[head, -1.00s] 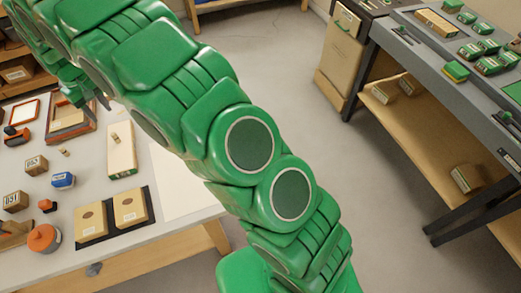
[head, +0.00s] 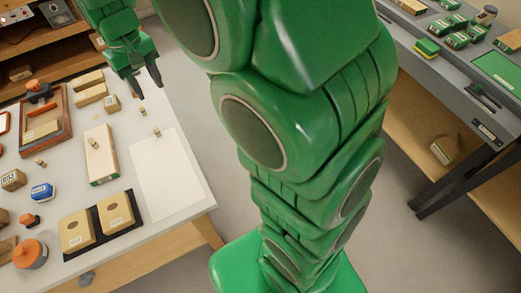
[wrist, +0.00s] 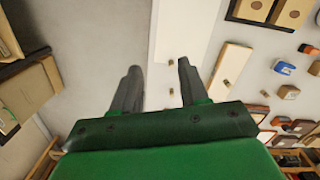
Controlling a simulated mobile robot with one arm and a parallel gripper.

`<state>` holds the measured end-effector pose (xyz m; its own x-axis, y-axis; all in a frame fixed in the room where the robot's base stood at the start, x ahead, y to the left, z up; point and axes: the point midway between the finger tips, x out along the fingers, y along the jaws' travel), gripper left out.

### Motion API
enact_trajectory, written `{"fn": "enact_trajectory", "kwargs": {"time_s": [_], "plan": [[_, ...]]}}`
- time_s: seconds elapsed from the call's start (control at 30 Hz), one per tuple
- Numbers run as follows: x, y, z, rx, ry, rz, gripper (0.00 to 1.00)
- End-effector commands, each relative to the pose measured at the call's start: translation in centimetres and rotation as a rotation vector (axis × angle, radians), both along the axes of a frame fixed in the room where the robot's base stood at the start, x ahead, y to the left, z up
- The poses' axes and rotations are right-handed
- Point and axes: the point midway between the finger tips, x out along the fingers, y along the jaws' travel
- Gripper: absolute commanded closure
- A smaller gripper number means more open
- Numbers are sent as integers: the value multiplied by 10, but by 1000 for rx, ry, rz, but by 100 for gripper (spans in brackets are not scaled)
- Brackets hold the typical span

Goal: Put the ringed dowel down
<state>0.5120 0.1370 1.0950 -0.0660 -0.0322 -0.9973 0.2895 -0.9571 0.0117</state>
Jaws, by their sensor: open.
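My gripper (head: 148,92) is open and empty above the table's far right part. In the wrist view its two fingers (wrist: 157,66) stand apart, with bare table and small dowels beyond them. One dowel (head: 143,112) stands on the table just below the fingers. Another dowel (head: 157,131) stands at the top edge of a white sheet (head: 168,180). A third dowel (head: 95,143) is on a long pale box (head: 101,165). These also show in the wrist view (wrist: 171,91). Any ring is too small to make out, so I cannot tell which dowel is the ringed one.
A dark holder with two tan boxes (head: 77,231) lies near the table's front. A blue block (head: 41,191), an orange round item (head: 29,254) and a wooden tray (head: 66,140) are to the left. The white sheet is mostly clear. A grey bench (head: 465,95) stands at right.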

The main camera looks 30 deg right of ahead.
Motion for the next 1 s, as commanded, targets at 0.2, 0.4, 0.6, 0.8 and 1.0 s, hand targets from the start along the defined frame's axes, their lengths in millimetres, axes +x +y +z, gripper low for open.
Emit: {"fn": "enact_trajectory", "kwargs": {"time_s": [0.2, 0.4, 0.6, 0.8, 1.0], "plan": [[-51, -41, 13, -1, 16, -63, 56], [-100, -72, 20, -2, 28, -116, 56], [-151, -97, 21, -2, 43, -167, 56], [-204, -117, 17, -2, 59, -216, 56], [-253, -131, 11, -5, 68, -264, 56]]}}
